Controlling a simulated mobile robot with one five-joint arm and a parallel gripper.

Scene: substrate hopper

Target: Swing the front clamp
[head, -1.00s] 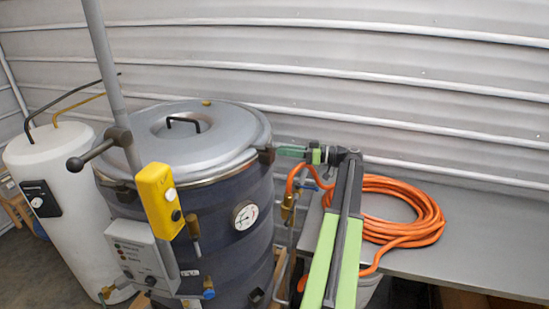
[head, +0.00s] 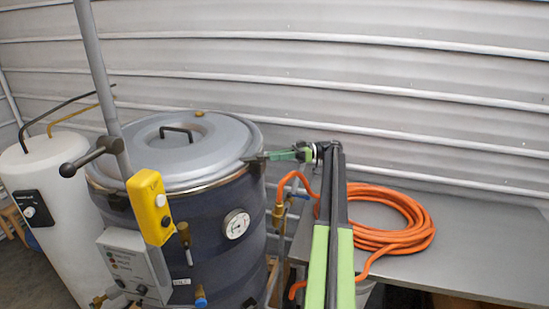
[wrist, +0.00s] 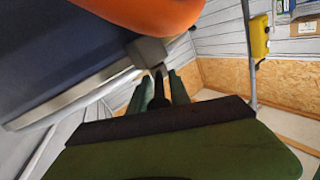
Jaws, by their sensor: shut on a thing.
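The drum (head: 205,235) is a dark blue vessel with a grey lid (head: 195,155) and a metal rim. My gripper (head: 262,157) reaches in from the right to the drum's right rim. Its green fingers are shut on a small dark clamp (head: 249,159) there, mostly hidden by the fingers. In the wrist view, a dark stem of the clamp (wrist: 159,82) lies between the fingers of my gripper (wrist: 168,88), below a grey block against the drum's rim. I cannot tell whether the clamp is fully turned.
A yellow control box (head: 150,207) and a grey pole (head: 103,90) stand before the drum's left side. A white tank (head: 45,170) is at left. An orange hose (head: 395,237) lies coiled on the grey bench (head: 480,250) at right, near my arm.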

